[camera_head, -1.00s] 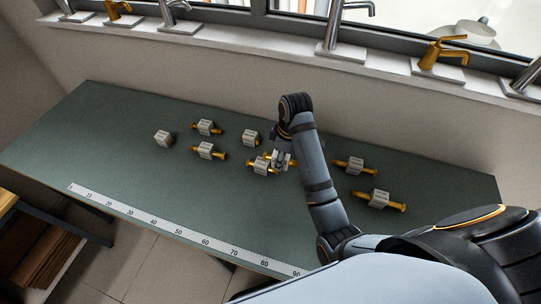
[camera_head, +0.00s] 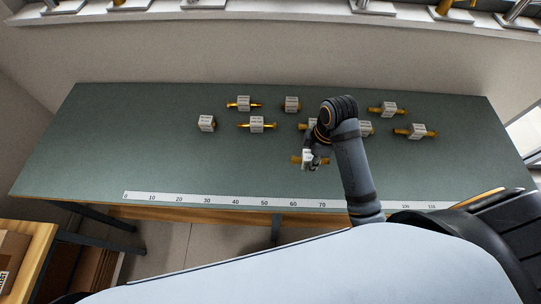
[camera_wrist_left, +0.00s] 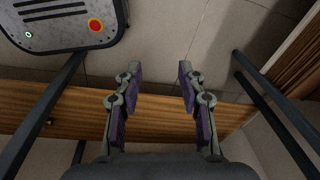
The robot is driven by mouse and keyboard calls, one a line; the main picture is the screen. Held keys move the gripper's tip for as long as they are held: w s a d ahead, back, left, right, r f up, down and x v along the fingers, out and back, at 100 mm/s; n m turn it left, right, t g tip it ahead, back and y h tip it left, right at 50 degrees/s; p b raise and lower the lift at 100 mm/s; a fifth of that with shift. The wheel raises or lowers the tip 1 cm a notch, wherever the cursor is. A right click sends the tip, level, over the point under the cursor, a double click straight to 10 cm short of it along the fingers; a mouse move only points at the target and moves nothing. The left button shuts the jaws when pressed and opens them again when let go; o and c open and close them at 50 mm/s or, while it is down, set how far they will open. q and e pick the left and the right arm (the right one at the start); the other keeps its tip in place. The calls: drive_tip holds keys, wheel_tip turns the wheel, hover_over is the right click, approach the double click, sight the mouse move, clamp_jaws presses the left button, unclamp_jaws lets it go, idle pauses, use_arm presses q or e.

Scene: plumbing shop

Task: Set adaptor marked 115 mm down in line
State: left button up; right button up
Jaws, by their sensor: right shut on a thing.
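My right gripper (camera_head: 313,156) is shut on a brass adaptor with a white label block (camera_head: 308,160). It holds this adaptor just behind the ruler strip, in front of the other adaptors. Whether the adaptor touches the table is unclear. Several similar adaptors lie behind it, among them one at the left (camera_head: 257,124), one at the back (camera_head: 244,103) and one at the right (camera_head: 416,131). My right arm partly hides two near the middle. The labels are too small to read. My left gripper (camera_wrist_left: 158,68) is open and empty in the left wrist view, above the floor.
A white ruler strip (camera_head: 222,200) runs along the front edge of the green table (camera_head: 90,150); my arm hides part of it. The table's left part is clear. Taps (camera_head: 130,4) stand on the sill behind. A wooden shelf (camera_head: 28,240) is at front left.

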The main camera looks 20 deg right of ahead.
drive_tip(key=shift+w+d+f+b, duration=0.35)
drive_tip(key=shift+w+f+b, duration=0.2)
drive_tip(key=shift+w+f, duration=0.3)
drive_tip(key=w+f+b, duration=0.1)
drive_tip(key=w+b, duration=0.1)
drive_tip(key=b, duration=0.2)
hover_over(280, 154)
drive_tip(key=f, duration=0.6)
drive_tip(key=shift+s+d, duration=0.25)
drive_tip(key=shift+s, duration=0.1)
drive_tip(key=shift+w+f, duration=0.2)
drive_tip(key=shift+f, duration=0.2)
drive_tip(key=shift+w+f, duration=0.1)
drive_tip(key=shift+f, duration=0.1)
drive_tip(key=f, duration=0.2)
drive_tip(key=shift+w+a+f, duration=0.1)
drive_tip(key=shift+a+f, duration=0.1)
drive_tip(key=shift+f, duration=0.15)
use_arm(q)
drive_tip(key=f, duration=0.1)
drive_tip(key=d+f, duration=0.1)
drive_tip(key=f, duration=0.1)
drive_tip(key=d+f, duration=0.1)
drive_tip(key=shift+s+f, duration=0.2)
drive_tip(key=shift+f, duration=0.1)
use_arm(e)
drive_tip(key=shift+d+f, duration=0.1)
drive_tip(key=shift+f, duration=0.25)
